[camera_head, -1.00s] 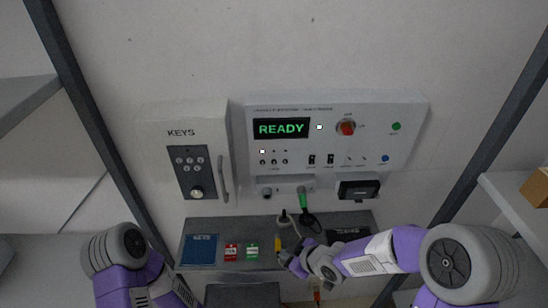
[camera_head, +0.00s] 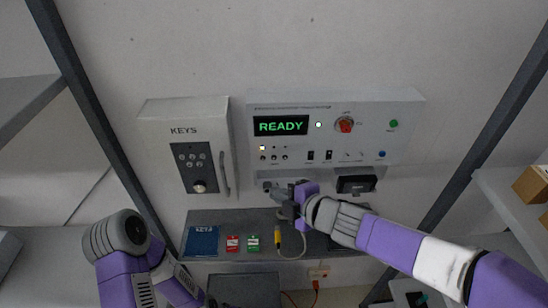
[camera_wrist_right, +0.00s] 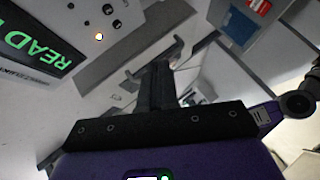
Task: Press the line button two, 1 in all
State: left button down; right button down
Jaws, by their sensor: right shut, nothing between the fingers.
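The white wall panel (camera_head: 400,108) has a green READY display (camera_head: 281,125). Below the display is a row of small dark line buttons; the middle one (camera_head: 274,157) is taken as button two. A light (camera_head: 263,148) glows above the left one. My right gripper (camera_head: 279,194) is in front of the panel's lower edge, below the buttons and apart from them. In the right wrist view its fingers (camera_wrist_right: 158,85) are shut and empty, with the tilted display (camera_wrist_right: 35,50) and some buttons at upper left. My left arm shows at lower left; its gripper is not clearly visible.
A key box (camera_head: 185,112) with a keypad and handle hangs left of the panel. A red knob (camera_head: 345,124), green button (camera_head: 393,124) and blue button (camera_head: 382,154) are on the panel's right. A grey shelf (camera_head: 225,221) below holds a blue booklet (camera_head: 202,241) and red and green tags.

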aim_at(274, 158)
jog(key=w+p, duration=0.2)
jog(key=w, duration=0.6)
jog(key=shift+w, duration=0.4)
jog(key=shift+w+p, duration=0.15)
jog(key=shift+p, duration=0.25)
dwell(1.5)
jog(key=shift+w, duration=0.3)
jog(key=shift+w+p, duration=0.3)
dwell(0.6)
jog(key=shift+s, duration=0.1)
jog(key=shift+s+b, duration=0.3)
jog(key=shift+s, duration=0.35)
